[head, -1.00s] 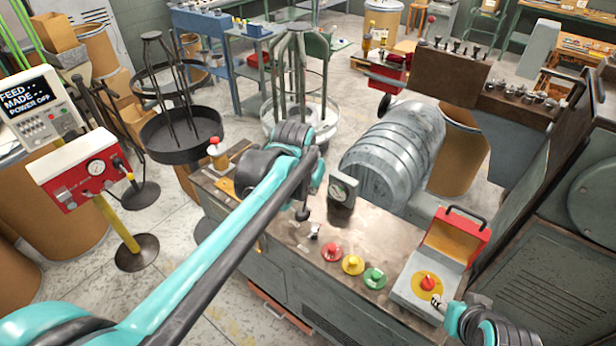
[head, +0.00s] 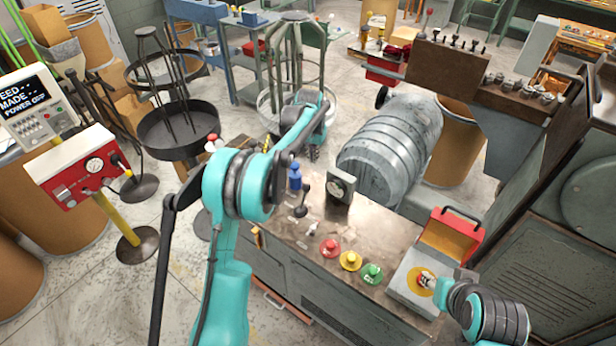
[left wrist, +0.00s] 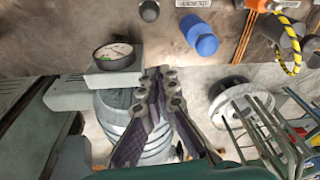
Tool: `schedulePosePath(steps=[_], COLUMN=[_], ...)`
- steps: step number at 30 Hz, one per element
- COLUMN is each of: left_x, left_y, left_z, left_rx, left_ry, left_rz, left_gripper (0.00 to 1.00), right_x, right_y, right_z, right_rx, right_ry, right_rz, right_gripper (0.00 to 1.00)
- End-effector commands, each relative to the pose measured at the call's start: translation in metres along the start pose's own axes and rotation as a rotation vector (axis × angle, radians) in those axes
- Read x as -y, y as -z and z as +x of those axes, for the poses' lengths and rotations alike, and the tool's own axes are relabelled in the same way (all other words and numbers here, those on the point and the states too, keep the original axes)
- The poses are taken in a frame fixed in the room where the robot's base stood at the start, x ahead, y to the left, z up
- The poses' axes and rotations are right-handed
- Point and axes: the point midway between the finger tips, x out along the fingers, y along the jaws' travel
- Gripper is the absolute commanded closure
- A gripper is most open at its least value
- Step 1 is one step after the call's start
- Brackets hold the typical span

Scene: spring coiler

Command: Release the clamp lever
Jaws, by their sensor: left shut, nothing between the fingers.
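Two handles stand on the bench top: a blue-gripped one (head: 295,177), also in the left wrist view (left wrist: 200,36), and a black-knobbed one (head: 304,187), also there (left wrist: 149,11). I cannot tell from their labels which is the clamp lever. My left gripper (head: 313,153) is beyond the blue handle in the head view. In the left wrist view its fingers (left wrist: 158,75) are together and empty, apart from both handles, beside the gauge. My right gripper (head: 434,283) is at the red button in the open box; its fingers are too small to judge.
A dial gauge (head: 340,186) stands close to the handles, with a large grey ribbed drum (head: 390,148) behind. Red (head: 329,248), yellow (head: 350,260) and green (head: 372,273) buttons line the bench front. The red-lidded box (head: 452,236) sits at right.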

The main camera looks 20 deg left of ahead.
Motion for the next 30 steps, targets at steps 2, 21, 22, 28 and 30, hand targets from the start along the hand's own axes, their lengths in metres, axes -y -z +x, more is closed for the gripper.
schedulePosePath(steps=[2,21,22,28,30], left_x=[0.000,0.000,0.000,0.000,0.000], left_y=[0.000,0.000,0.000,0.000,-0.012], left_z=[0.001,0.057,0.063,0.105,0.097], left_rx=[0.001,0.001,0.001,0.000,0.000], left_ry=[0.000,0.000,0.000,0.000,0.000], left_rz=[0.000,0.000,0.000,0.000,0.000], left_gripper=[1.00,1.00,1.00,1.00,1.00], right_x=[0.000,0.000,0.000,0.000,0.000], right_y=[0.000,-0.008,-0.009,-0.014,-0.015], right_z=[0.000,0.011,0.012,0.019,0.021], right_rx=[0.000,0.000,0.000,0.000,0.000], right_ry=[0.000,0.000,0.000,0.000,0.000], right_rz=[0.000,0.000,0.000,0.000,0.000], right_gripper=[0.60,0.60,0.60,0.60,0.60])
